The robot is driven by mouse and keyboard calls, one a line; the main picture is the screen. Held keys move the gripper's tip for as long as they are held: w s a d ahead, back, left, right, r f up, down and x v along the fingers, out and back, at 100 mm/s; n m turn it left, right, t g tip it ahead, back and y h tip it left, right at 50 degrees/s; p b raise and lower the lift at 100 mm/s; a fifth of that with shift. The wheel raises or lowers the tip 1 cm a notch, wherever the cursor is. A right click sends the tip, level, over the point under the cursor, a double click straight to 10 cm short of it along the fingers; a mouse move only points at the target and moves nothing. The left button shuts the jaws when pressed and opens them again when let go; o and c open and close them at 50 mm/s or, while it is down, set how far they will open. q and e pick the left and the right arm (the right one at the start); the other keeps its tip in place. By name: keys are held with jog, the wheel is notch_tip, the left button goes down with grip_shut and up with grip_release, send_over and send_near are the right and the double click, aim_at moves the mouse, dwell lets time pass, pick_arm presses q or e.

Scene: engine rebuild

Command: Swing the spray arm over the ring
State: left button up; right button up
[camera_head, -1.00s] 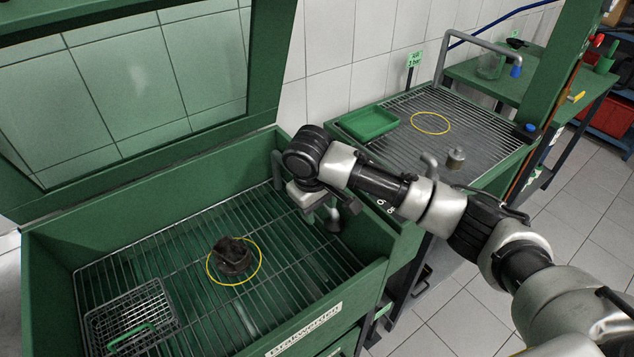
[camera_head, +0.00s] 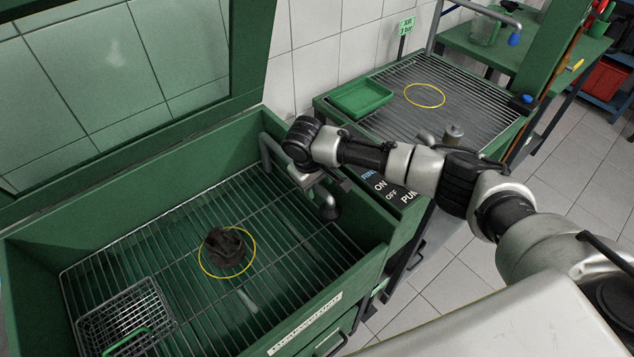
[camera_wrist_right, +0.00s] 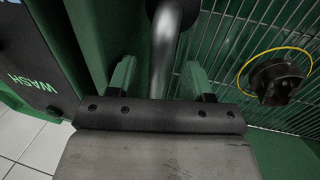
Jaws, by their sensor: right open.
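The grey spray arm (camera_head: 266,153) is a bent pipe at the back right corner of the green wash basin. Its dark nozzle (camera_head: 329,207) hangs near the basin's right side, apart from the ring. The yellow ring (camera_head: 203,268) lies on the basin's grate, around a dark, dirty part (camera_head: 226,247). My right gripper (camera_head: 318,183) is above the basin's right edge at the spray arm and hides part of it. In the right wrist view, the open fingers (camera_wrist_right: 162,78) stand on either side of the pipe (camera_wrist_right: 164,55). My left gripper is out of view.
A wire basket (camera_head: 125,318) with a green handle sits on the grate at the front left. The raised lid (camera_head: 247,60) stands behind the basin. A right-hand table holds a green tray (camera_head: 361,97) and another yellow ring (camera_head: 425,95). A switch panel (camera_head: 390,189) lies beside my arm.

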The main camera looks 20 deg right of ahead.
jog(key=shift+f, duration=0.35)
grip_shut()
